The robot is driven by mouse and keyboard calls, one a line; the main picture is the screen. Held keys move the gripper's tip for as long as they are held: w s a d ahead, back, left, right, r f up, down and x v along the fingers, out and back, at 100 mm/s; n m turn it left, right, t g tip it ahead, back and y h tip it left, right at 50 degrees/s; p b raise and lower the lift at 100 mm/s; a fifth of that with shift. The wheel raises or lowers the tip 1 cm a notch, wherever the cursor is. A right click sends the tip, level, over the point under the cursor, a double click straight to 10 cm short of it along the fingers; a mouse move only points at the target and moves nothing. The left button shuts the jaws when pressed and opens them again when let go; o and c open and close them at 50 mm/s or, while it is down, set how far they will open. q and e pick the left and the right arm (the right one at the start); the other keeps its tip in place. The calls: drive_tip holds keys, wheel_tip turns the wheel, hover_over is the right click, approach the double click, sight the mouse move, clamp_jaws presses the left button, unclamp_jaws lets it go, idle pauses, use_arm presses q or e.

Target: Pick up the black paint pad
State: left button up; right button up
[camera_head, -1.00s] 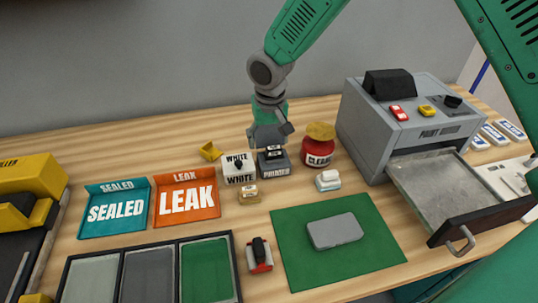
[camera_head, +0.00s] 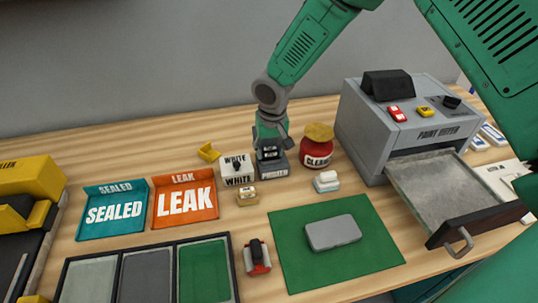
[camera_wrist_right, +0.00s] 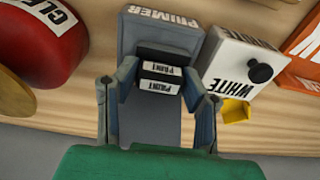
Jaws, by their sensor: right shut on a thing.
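The black paint pad (camera_wrist_right: 160,77) is a small dark block with white labels. It sits at the grey holder marked PRIMER (camera_head: 274,169). In the wrist view, the fingers of my right gripper (camera_wrist_right: 160,84) stand on both sides of the pad and are shut on it. In the head view, my right gripper (camera_head: 270,143) points down at the holder and partly hides the pad (camera_head: 269,154). I cannot tell whether the pad still touches the holder. My left gripper is not in view.
The WHITE box (camera_head: 238,168) stands close left of the holder, and the red CLEAR jar (camera_head: 317,152) close right. A grey block (camera_head: 333,232) lies on the green mat (camera_head: 370,247). The paint dryer's drawer (camera_head: 440,190) is open at right. Orange LEAK (camera_head: 186,201) and blue SEALED trays lie left.

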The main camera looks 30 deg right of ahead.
sight(273, 148)
drive_tip(key=shift+s+d, duration=0.1)
drive_tip(key=shift+d, duration=0.4)
drive_tip(key=r, duration=0.6)
drive_tip(key=a+r, duration=0.1)
drive_tip(key=r, duration=0.2)
drive_tip(key=shift+r, duration=0.4)
drive_tip(key=shift+d, duration=0.3)
drive_tip(key=o, duration=0.5)
drive_tip(key=shift+d, duration=0.1)
drive_tip(key=c, duration=0.5)
drive_tip(key=shift+o, duration=0.2)
